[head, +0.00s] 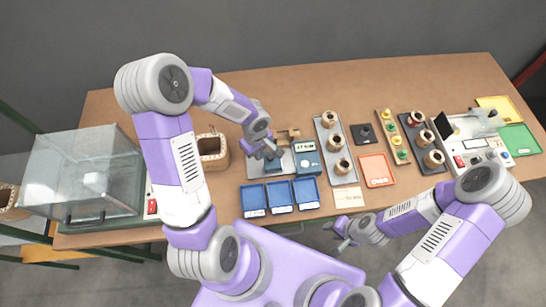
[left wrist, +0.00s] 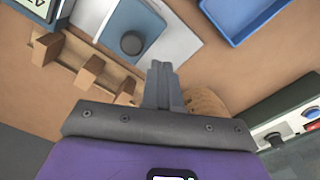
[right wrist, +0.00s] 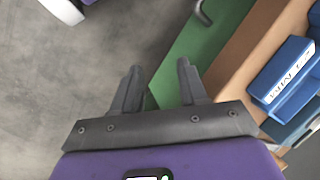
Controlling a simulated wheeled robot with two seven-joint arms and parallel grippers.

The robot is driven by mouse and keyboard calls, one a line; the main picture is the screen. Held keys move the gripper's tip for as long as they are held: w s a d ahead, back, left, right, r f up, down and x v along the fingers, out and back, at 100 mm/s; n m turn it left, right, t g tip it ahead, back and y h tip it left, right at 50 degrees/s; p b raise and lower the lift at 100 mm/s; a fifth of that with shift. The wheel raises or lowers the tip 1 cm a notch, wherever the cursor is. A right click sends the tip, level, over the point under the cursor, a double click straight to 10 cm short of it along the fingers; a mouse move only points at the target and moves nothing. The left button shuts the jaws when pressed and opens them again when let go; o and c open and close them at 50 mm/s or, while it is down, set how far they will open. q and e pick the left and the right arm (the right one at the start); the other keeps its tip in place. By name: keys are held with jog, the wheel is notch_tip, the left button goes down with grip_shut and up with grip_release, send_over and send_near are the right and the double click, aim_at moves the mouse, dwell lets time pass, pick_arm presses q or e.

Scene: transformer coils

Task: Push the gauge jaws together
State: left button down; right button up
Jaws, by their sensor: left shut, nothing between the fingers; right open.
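The gauge (head: 307,160) is a blue-grey box with a display, on a light metal base (head: 256,168) in the middle of the table. In the left wrist view, its blue block with a black knob (left wrist: 131,43) stands on the pale base, and part of the display (left wrist: 35,8) shows at the top left. My left gripper (head: 272,152) is shut and empty beside the blue block; its fingertips (left wrist: 161,68) point toward the block's edge. I cannot tell whether they touch. The gap between the jaws is not clear. My right gripper (head: 342,235) is open and empty off the table's front edge.
Three blue trays (head: 280,194) stand in front of the gauge. A wooden rack (left wrist: 70,60) stands close to my left gripper. A glass box (head: 80,175) fills the left end.

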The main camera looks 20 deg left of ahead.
dwell(0.6)
pick_arm(q)
jog(key=shift+f+b, duration=1.35)
jog(key=shift+b, duration=0.2)
